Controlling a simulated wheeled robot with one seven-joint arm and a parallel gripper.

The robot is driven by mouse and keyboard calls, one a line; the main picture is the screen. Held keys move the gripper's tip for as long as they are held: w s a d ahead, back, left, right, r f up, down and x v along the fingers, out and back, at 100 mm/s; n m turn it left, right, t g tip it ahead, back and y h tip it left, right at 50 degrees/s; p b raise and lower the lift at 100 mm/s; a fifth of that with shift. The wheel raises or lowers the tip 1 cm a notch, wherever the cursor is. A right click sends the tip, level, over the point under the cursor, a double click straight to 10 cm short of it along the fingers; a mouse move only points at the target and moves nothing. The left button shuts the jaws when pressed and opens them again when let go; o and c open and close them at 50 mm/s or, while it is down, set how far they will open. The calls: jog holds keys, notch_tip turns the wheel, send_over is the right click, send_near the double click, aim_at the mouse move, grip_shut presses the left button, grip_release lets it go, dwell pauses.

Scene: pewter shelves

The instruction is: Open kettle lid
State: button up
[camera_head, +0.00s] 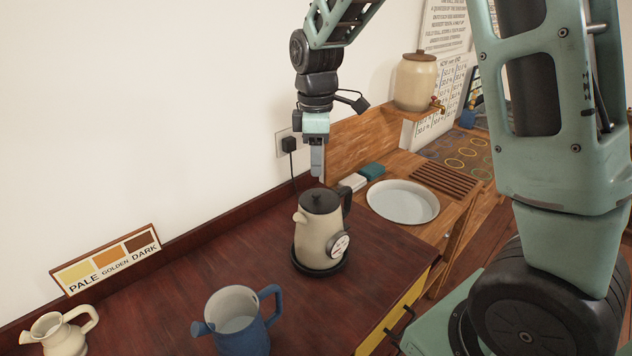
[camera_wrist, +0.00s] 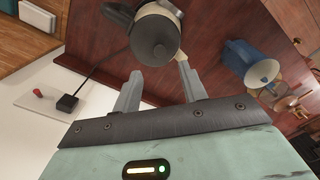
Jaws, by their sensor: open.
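A cream electric kettle (camera_head: 319,234) stands upright on its dark base on the dark red counter. Its dark lid (camera_head: 319,201) with a small knob on top is closed, and its dark handle (camera_head: 346,203) is on the right. My gripper (camera_head: 317,174) points down just above the lid, near its back edge. In the wrist view the kettle lid (camera_wrist: 154,40) lies just beyond the spread fingertips of my gripper (camera_wrist: 158,75). The jaws are open and empty. I cannot tell whether a fingertip touches the kettle.
A blue pitcher (camera_head: 238,322) and a small cream jug (camera_head: 60,334) stand at the front left. A sign (camera_head: 108,260) leans at the wall. A round basin (camera_head: 402,202) is right of the kettle. A plug (camera_head: 289,144) with a cord is on the wall behind.

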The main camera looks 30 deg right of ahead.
aim_at(317, 193)
notch_tip(317, 193, down, 7)
jog(key=shift+f+p, duration=0.2)
jog(key=shift+p, duration=0.3)
grip_shut()
